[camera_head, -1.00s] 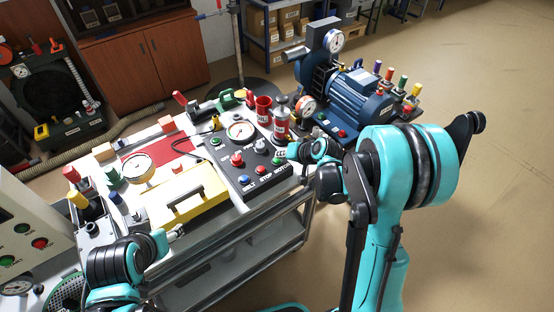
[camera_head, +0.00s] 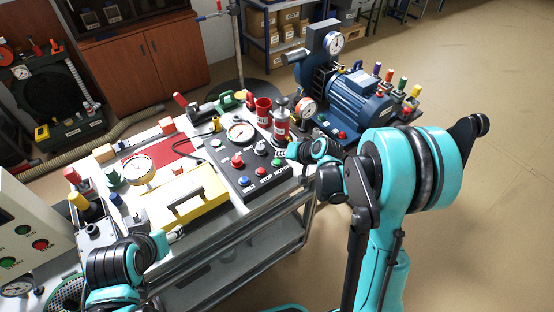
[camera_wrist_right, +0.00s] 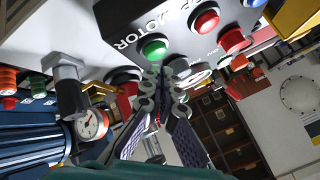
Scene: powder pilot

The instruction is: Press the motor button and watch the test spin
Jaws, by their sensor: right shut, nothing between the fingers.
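The dark control box (camera_head: 226,170) lies on the cart's right part, with several coloured buttons. A green button (camera_head: 277,162) sits at its right end, close to my right gripper (camera_head: 294,151). The right wrist view shows the box (camera_wrist_right: 125,18) upside down, with the green button (camera_wrist_right: 153,49) next to the MOTOR label. My right gripper (camera_wrist_right: 162,82) is shut and empty, its tips just by that button; I cannot tell whether they touch. The blue motor (camera_head: 358,97) stands behind, to the right. My left gripper (camera_head: 175,233) is by the yellow case; its jaw state is unclear.
A yellow case (camera_head: 183,201) lies left of the control box. The floor at the right is clear.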

